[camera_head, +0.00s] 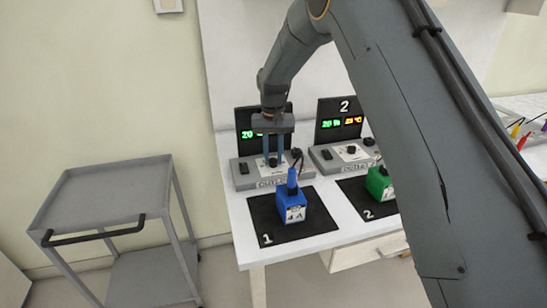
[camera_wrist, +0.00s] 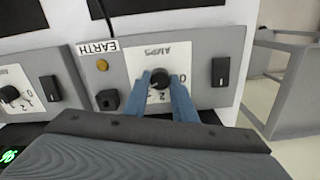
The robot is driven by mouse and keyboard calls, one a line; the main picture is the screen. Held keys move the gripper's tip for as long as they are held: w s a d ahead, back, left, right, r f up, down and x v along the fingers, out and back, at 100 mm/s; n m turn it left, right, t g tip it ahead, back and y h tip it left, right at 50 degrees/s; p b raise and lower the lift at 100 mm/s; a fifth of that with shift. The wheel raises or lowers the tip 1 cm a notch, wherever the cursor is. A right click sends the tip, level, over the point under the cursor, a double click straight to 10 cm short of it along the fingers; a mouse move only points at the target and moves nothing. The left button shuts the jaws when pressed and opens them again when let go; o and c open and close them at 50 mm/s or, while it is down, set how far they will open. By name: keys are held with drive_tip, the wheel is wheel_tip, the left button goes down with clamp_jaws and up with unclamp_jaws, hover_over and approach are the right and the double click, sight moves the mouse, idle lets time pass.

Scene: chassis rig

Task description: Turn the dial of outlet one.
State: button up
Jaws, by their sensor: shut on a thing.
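Outlet one is a grey panel (camera_head: 243,177) with a dark upright display that shows green digits, partly hidden by my gripper. Its black dial (camera_wrist: 159,77) sits on a white plate marked AMPS in the wrist view. My gripper (camera_head: 273,162) points down at the panel from above. Its two blue fingers (camera_wrist: 162,83) are on either side of the dial and shut on it. A black switch (camera_wrist: 221,72) and a black socket (camera_wrist: 108,99) flank the dial plate. The dial's exact pointer position is hard to read.
A blue block marked 1A (camera_head: 292,207) stands on a black mat (camera_head: 262,213) numbered 1, with a blue plug in its top. Outlet two (camera_head: 325,160) and a green block (camera_head: 378,184) are to the right. A grey cart (camera_head: 105,185) stands at the left.

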sight(273, 159)
drive_tip(key=shift+m, duration=0.9)
drive_tip(key=o, duration=1)
drive_tip(key=shift+o, duration=0.2)
drive_tip(key=shift+r+b, duration=1.2)
drive_tip(key=shift+r, duration=2.75)
